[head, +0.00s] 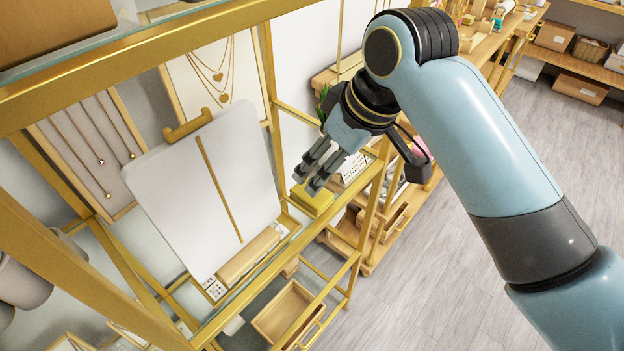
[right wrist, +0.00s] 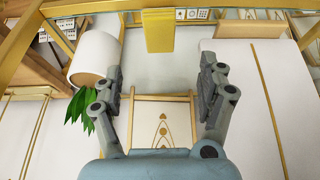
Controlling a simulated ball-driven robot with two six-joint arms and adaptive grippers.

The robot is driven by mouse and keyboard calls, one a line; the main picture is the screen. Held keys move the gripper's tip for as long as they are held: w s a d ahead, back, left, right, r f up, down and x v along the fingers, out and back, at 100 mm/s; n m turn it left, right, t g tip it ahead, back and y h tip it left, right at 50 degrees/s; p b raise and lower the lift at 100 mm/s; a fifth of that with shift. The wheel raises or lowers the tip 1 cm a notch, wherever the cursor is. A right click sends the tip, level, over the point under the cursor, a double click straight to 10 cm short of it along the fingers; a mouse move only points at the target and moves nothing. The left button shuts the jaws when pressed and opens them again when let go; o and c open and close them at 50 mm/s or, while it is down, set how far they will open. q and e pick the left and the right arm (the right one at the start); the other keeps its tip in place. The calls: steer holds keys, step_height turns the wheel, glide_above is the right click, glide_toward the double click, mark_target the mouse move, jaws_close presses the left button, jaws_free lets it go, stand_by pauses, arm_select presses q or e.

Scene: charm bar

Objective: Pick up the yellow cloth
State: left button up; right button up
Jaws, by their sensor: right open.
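The yellow cloth (head: 314,203) is a small folded block on the glass shelf of the gold-framed rack in the head view. In the right wrist view the cloth (right wrist: 158,30) lies at the top middle, beyond my fingertips and between their lines. My right gripper (head: 309,176) is open and empty, its fingers pointing down toward the cloth. In the head view the fingertips partly overlap the cloth's upper edge. In the wrist view the right gripper (right wrist: 160,68) has its fingers wide apart, with a gap to the cloth. My left gripper is not in view.
A white necklace board (head: 225,185) stands left of the cloth. A white cylindrical pot (right wrist: 95,57) with a green plant (right wrist: 82,110) is beside my left finger in the wrist view. Gold rails (head: 290,255) frame the shelf. A wooden tray (head: 283,312) sits below.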

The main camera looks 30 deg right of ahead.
mark_target(318, 197)
steer(key=x, duration=0.4)
steer(key=shift+s+a, duration=0.15)
steer(key=shift+w+f, duration=0.25)
steer(key=shift+f, duration=0.4)
steer(key=x, duration=0.1)
steer(key=p+x, duration=0.1)
steer(key=x, duration=0.1)
steer(key=shift+f, duration=0.35)
steer(key=shift+w+f, duration=0.15)
steer(key=shift+f, duration=0.25)
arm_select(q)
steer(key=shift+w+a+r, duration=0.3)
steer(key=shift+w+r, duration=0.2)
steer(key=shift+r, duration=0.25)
arm_select(e)
steer(key=shift+c, duration=0.4)
steer(key=c, duration=1.2)
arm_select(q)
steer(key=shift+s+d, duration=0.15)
arm_select(e)
steer(key=shift+o, duration=0.2)
steer(key=shift+r, duration=0.2)
